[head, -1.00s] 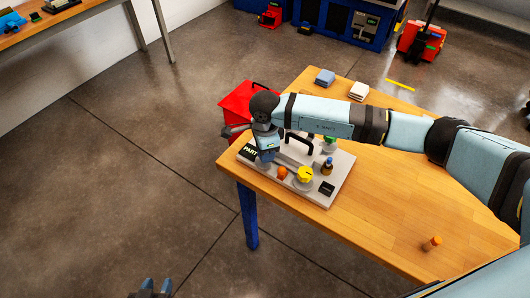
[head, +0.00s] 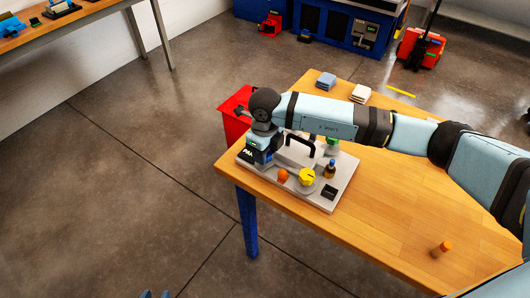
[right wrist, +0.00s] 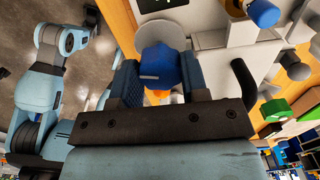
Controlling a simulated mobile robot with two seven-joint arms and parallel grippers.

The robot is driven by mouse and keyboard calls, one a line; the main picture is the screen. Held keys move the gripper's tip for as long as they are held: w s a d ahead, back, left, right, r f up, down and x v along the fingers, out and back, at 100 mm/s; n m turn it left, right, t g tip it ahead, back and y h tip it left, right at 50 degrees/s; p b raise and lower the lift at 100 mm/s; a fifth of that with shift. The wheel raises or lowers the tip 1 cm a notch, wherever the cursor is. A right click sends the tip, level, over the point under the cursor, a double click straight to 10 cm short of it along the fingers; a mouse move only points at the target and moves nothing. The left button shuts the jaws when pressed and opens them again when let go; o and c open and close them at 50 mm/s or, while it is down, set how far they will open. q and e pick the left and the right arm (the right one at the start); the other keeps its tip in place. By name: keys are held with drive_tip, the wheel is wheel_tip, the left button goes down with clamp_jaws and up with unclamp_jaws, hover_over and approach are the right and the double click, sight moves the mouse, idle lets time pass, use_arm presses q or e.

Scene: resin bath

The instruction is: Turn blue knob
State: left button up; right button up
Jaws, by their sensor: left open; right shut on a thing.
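The blue knob (right wrist: 160,68) sits between the two fingers of my right gripper (right wrist: 162,80), which is shut on it. In the head view, my right gripper (head: 258,158) points down at the left end of a light grey panel (head: 312,200) on the table. It hides most or all of the knob there. An orange knob (head: 282,175), a yellow knob (head: 306,177) and a green knob (head: 332,138) are on the same panel. My left gripper (head: 154,294) is at the bottom edge of the head view, open, with only its tips showing, far from the panel.
A black handle (head: 301,141) arches over the panel, near my right gripper. A red box (head: 235,118) is behind the table corner. A small orange item (head: 442,248) stands on the wooden table (head: 390,215), whose right part is mostly clear.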

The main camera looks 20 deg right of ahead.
drive_tip(key=shift+m, duration=1.1)
drive_tip(key=o, duration=0.9)
drive_tip(key=shift+o, duration=0.2)
wheel_tip(320, 180, up, 14)
drive_tip(key=b, duration=0.1)
drive_tip(key=shift+b, duration=0.35)
